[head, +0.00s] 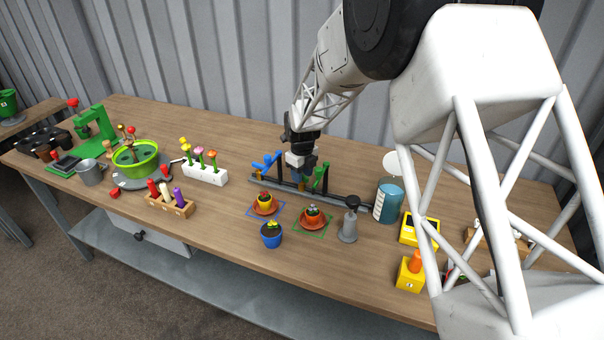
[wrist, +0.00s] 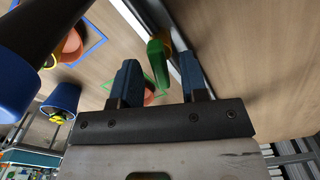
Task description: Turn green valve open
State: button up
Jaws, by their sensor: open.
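The green valve (head: 320,178) has an upright green handle on the dark pipe rack (head: 345,203) near the middle of the table. My gripper (head: 303,178) is low over the rack, just left of the green handle in the head view. In the wrist view my gripper (wrist: 159,62) is open, with its two blue-grey fingers apart. The green handle (wrist: 158,65) shows in the gap between them, nearer the middle than either finger. I cannot tell whether a finger touches it. The handle's lower part is partly hidden.
A blue valve (head: 265,162) is on the same rack, left of my gripper. Two orange pots on saucers (head: 265,208) (head: 312,222) and a blue pot (head: 271,240) stand in front. A blue-grey beaker (head: 388,205) and a grey stand (head: 348,230) are to the right.

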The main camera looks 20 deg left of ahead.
grip_shut()
jog(key=shift+n, duration=1.5)
grip_release()
jog(key=shift+r, duration=0.2)
